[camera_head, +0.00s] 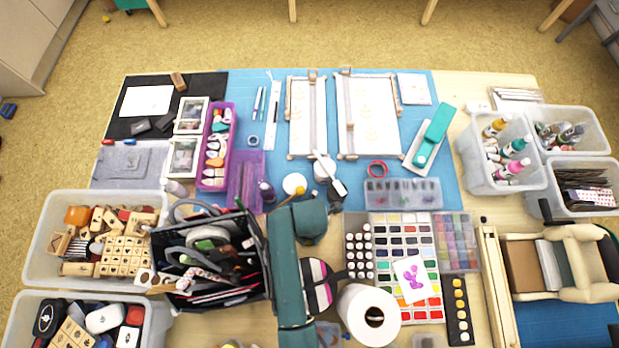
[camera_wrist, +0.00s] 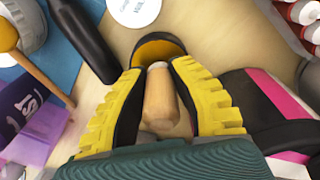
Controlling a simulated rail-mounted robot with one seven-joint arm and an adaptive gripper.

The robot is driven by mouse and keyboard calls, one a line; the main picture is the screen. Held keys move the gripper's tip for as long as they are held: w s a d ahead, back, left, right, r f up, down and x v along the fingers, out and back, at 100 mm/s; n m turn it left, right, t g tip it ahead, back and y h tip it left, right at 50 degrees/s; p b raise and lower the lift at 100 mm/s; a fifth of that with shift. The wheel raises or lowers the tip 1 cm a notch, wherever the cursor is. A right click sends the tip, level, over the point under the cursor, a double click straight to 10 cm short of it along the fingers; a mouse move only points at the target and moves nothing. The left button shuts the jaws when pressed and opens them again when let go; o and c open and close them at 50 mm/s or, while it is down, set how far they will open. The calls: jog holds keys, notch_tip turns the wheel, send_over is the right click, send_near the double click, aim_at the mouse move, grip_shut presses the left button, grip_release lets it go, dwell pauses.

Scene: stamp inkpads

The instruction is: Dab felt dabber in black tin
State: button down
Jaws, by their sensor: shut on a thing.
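In the wrist view my gripper (camera_wrist: 157,68) has its yellow-padded fingers shut on the wooden handle of the felt dabber (camera_wrist: 160,103). A pale band shows at the handle's far end, between the fingertips. Just beyond the fingertips is a round tin (camera_wrist: 158,47) with a black rim and an orange-yellow inside. The fingers and handle cover its near part. The dabber's far end points at the tin; I cannot tell whether they touch. In the head view my teal arm hides the gripper, dabber and tin.
A white round lid (camera_wrist: 134,9) lies past the tin. A black cylinder (camera_wrist: 84,42) and a purple bottle (camera_wrist: 22,106) are at left. In the head view a black organiser (camera_head: 232,290) and white roll (camera_head: 352,305) flank my arm.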

jog(key=shift+f, duration=0.6)
dwell(1.9)
jog(key=shift+r, duration=0.1)
notch_tip(320, 180, up, 7)
jog(key=p, duration=0.8)
dwell(0.5)
